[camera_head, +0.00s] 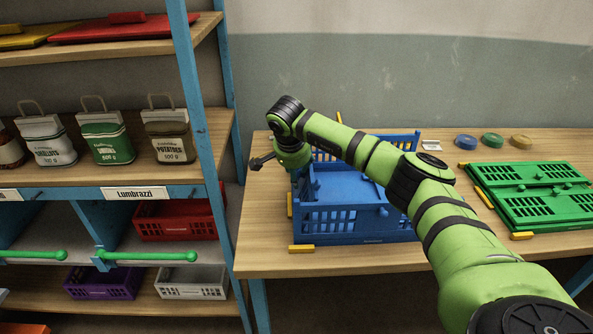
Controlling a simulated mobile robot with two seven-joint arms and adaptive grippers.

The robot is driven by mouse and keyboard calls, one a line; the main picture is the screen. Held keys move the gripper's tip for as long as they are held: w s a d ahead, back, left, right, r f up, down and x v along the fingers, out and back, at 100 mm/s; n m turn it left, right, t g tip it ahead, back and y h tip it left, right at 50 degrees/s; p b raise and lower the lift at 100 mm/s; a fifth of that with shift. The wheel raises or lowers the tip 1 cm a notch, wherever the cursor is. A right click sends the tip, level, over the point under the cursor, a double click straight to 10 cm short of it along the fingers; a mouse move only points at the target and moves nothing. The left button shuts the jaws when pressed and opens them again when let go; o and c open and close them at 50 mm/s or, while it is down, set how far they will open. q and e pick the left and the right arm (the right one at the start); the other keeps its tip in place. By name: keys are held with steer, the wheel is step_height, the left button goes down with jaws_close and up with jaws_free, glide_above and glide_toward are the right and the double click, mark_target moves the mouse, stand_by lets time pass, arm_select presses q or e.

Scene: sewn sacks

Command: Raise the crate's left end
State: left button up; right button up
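A blue crate (330,222) stands on the wooden table, its long front wall upright and part of the back wall showing behind my arm. A flat blue panel (345,187) shows inside it. The crate's left end is partly hidden by my wrist, so I cannot tell how its end wall sits. My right arm reaches in from the lower right across the crate. My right gripper (261,162) is at the crate's left end, near the table's left edge, with a dark finger part pointing left. I cannot tell whether it is open or touches the crate. My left gripper is out of view.
Yellow strips (302,248) lie around the crate. A folded green crate (535,196) lies to the right. Blue (466,141), green (492,140) and tan (521,141) rolls sit at the back. A blue-framed shelf (192,85) with bags and baskets stands close on the left.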

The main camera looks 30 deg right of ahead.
steer(key=shift+a+f, duration=0.15)
steer(key=shift+a, duration=0.05)
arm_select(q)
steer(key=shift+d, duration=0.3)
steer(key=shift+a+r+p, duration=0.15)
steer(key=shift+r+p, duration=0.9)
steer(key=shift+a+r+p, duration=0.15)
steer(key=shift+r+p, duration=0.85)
arm_select(e)
steer(key=a+r, duration=0.5)
steer(key=a, duration=0.1)
steer(key=shift+w, duration=0.45)
steer(key=shift+r, duration=0.1)
